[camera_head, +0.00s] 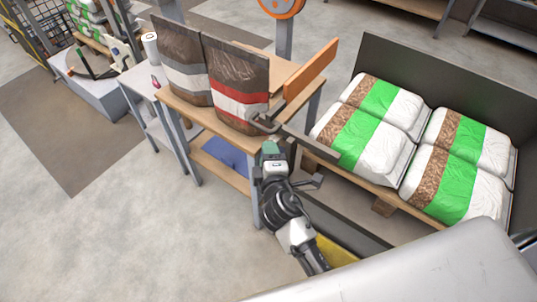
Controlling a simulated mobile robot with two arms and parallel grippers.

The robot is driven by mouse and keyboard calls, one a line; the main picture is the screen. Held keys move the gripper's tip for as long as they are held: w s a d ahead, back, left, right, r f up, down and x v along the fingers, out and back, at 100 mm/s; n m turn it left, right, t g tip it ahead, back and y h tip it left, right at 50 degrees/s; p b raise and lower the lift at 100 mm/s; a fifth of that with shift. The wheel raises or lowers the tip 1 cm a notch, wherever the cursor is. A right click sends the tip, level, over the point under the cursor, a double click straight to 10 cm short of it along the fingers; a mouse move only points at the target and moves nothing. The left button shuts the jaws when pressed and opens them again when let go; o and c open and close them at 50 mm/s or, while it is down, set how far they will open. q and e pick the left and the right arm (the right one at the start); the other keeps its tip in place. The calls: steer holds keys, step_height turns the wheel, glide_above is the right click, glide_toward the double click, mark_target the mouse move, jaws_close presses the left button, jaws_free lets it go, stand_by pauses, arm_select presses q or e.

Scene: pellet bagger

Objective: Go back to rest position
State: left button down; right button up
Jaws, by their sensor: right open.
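My right gripper (264,124) is open at the front right edge of the wooden table (196,117). It is close to the lower right corner of a brown pellet bag with a red band (238,85); I cannot tell whether it touches the bag. A second brown bag with a grey band (180,62) stands upright to its left on the same table. Nothing shows between the fingers. My left gripper is not in view.
Several white, green and brown bags lie on a pallet (385,206) to the right, with a dark panel (440,75) behind. An orange bar (312,69) stands at the table's right side. A grey side table (141,79) stands left. The floor (110,235) at the front left is clear.

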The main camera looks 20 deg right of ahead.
stand_by(0.3)
steer(key=s+d+f+m+g+y, duration=0.15)
steer(key=s+f+g, duration=0.35)
steer(key=f, duration=0.9)
steer(key=s+f+m+g+y, duration=0.1)
steer(key=s+f+m+g, duration=0.15)
steer(key=s+f, duration=0.75)
steer(key=s+d+f+m+g, duration=0.4)
steer(key=s+f, duration=0.6)
steer(key=s, duration=0.3)
steer(key=s+d+f+m+g, duration=0.4)
steer(key=s+d+f, duration=0.1)
steer(key=s+f, duration=0.6)
steer(key=s, duration=0.2)
steer(key=shift+s+f+m+h, duration=0.15)
steer(key=shift+s+m+h, duration=0.2)
steer(key=shift+s+m, duration=0.05)
